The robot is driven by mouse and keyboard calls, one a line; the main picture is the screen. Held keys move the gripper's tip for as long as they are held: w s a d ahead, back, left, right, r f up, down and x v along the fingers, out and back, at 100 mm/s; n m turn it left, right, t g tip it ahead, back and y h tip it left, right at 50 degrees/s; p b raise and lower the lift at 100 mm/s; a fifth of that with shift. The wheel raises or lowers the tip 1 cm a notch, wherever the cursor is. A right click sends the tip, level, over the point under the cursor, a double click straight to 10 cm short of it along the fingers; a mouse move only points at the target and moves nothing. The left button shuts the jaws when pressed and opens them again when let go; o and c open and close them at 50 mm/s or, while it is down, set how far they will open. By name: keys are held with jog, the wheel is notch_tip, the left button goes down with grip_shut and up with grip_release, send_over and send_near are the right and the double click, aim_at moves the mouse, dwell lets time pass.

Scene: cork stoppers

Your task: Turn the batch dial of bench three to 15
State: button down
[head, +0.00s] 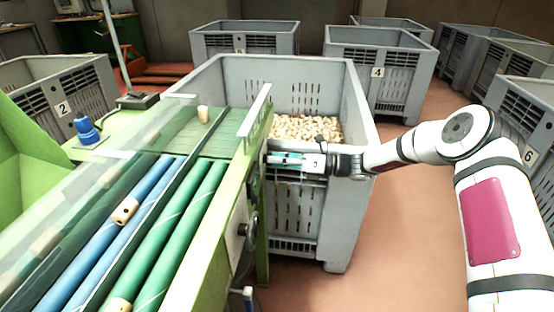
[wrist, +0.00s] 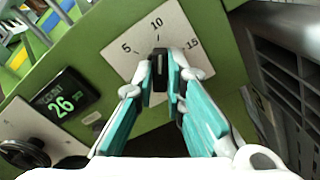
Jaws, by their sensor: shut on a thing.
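The batch dial is a black knob (wrist: 160,58) on a white plate (wrist: 125,48) marked 5, 10 and 15, fixed to a green panel in the wrist view. The knob's long side points up toward the 10 mark, though its exact setting is hard to read. My gripper (wrist: 161,72) has teal-padded fingers closed on both sides of the knob. In the head view my gripper (head: 283,159) reaches the right side of the green bench (head: 232,212); the bench hides the dial there.
A dark display (wrist: 62,103) reading 26 and a black handwheel (wrist: 25,153) are near the dial. A grey crate (head: 352,98) of corks stands behind my gripper. Rollers (head: 185,225) carry corks on the bench. Open floor (head: 400,245) lies right of the crate.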

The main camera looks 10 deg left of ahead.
jog(key=m, duration=1.1)
jog(key=shift+f, duration=0.1)
dwell(0.5)
jog(key=c, duration=1.6)
grip_release()
jog(key=shift+c, duration=0.2)
jog(key=shift+d, duration=0.1)
jog(key=d, duration=1.2)
jog(key=shift+s, duration=0.2)
